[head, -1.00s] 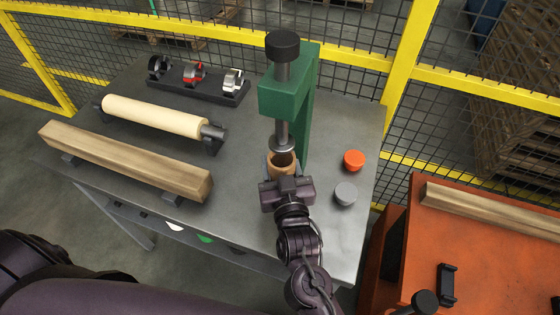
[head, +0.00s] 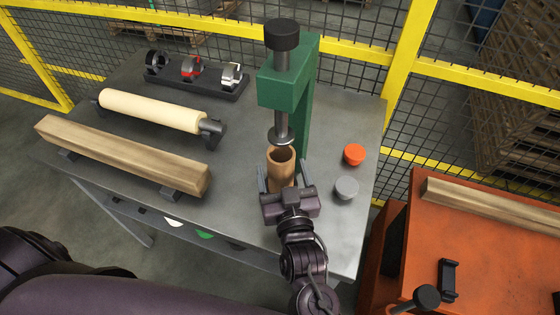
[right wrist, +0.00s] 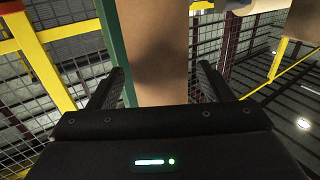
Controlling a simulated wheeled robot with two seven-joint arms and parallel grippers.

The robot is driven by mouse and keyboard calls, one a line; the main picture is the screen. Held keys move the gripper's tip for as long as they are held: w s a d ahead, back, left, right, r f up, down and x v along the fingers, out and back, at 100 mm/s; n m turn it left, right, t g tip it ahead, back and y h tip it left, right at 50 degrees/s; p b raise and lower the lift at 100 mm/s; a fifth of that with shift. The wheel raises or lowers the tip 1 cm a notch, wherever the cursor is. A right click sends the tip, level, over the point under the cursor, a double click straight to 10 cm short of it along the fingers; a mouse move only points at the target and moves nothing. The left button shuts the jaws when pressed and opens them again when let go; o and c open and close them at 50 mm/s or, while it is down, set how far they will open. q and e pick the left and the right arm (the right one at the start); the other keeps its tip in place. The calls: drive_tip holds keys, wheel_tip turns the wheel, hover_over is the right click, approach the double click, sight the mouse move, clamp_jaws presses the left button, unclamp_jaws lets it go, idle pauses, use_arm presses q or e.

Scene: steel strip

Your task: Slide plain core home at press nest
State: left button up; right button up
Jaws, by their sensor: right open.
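The plain core (head: 281,170) is a brown hollow cylinder standing upright under the ram of the green press (head: 284,90), and its open top shows. The nest at its foot is hidden behind my right gripper and the core. My right gripper (head: 284,176) is open, with one finger on each side of the core's near part. In the right wrist view the core (right wrist: 156,60) rises between the two spread fingers, with a gap on both sides. My left gripper is not in view.
An orange cup (head: 354,154) and a grey cup (head: 346,188) stand right of the press. A cream roll (head: 150,110), a wooden beam (head: 125,157) and a rack of rings (head: 195,80) lie left. An orange cabinet (head: 490,240) stands at the right.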

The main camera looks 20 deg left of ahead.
drive_tip(key=shift+b+v, duration=0.3)
drive_tip(key=shift+v, duration=1.7)
